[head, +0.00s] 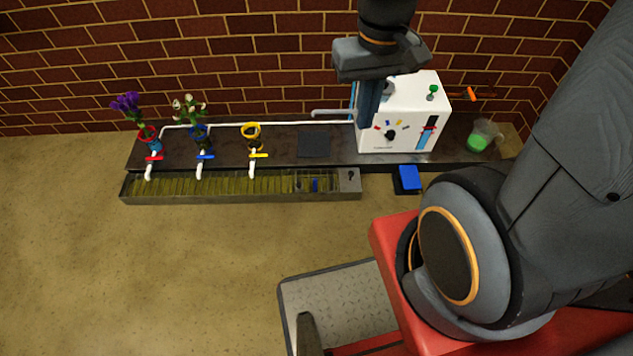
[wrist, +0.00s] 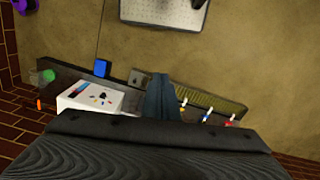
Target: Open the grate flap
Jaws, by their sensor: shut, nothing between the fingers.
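The drain trough (head: 235,199) runs along the front of the dark counter in the head view, topped by a yellowish slatted grate (head: 220,186). Near its right end is a darker section with a small blue piece (head: 315,184). Beside that is a grey plate with a black mark (head: 349,179). I cannot clearly tell the flap's outline or whether it is raised. My gripper (head: 366,122) points down in front of the white box, apart from the grate in the picture; its fingers are shut and empty. In the wrist view the fingers (wrist: 160,82) hide part of the grate (wrist: 210,97).
A white box (head: 400,115) with dials stands on the counter (head: 285,155), with a beaker of green liquid (head: 480,138) to its right. Several coloured taps and flower vases stand left. A blue pedal-like block (head: 409,178) lies right of the trough.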

